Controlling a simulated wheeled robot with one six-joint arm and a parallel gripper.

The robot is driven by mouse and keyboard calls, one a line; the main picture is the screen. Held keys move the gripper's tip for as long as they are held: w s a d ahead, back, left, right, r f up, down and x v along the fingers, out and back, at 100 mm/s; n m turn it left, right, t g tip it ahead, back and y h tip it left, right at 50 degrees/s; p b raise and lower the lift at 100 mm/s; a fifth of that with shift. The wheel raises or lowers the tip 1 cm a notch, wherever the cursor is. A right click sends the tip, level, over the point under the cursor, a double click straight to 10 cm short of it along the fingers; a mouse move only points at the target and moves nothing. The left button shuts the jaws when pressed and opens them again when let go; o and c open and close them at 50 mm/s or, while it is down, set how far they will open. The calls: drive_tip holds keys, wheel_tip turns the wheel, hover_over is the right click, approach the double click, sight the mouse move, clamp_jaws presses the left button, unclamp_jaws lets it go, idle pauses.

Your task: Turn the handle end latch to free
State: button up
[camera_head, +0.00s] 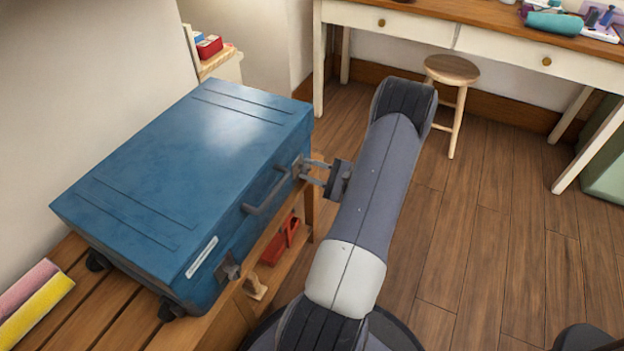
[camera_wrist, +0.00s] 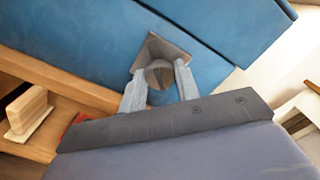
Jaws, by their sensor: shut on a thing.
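A large blue case (camera_head: 205,165) lies flat on a wooden bench, its lid closed. Its front side has a grey carrying handle (camera_head: 268,190) between two latches. The far latch (camera_head: 300,168) is at the case's far front corner; the near latch (camera_head: 228,268) is close to the near corner. My gripper (camera_head: 310,170) reaches in from the right and is shut on the far latch. In the wrist view, my gripper's fingers (camera_wrist: 158,88) stand either side of the latch's round grey knob, in front of a grey plate (camera_wrist: 158,52) on the blue case. The fingers partly hide the knob.
The wooden bench (camera_head: 85,310) has red items (camera_head: 281,240) on a level below the case. Pink and yellow blocks (camera_head: 35,300) lie at the left. A round stool (camera_head: 452,70) and a desk (camera_head: 490,40) stand behind my arm.

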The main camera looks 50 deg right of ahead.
drive_tip(key=n+b, duration=0.8)
drive_tip(key=b, duration=0.2)
drive_tip(key=shift+f+n+b, duration=0.15)
drive_tip(key=shift+n+b, duration=0.15)
drive_tip(key=shift+b, duration=0.1)
drive_tip(key=o, duration=1)
drive_tip(key=shift+c, duration=0.2)
drive_tip(key=p+v, duration=0.2)
drive_tip(key=v, duration=0.8)
drive_tip(key=shift+s, duration=0.4)
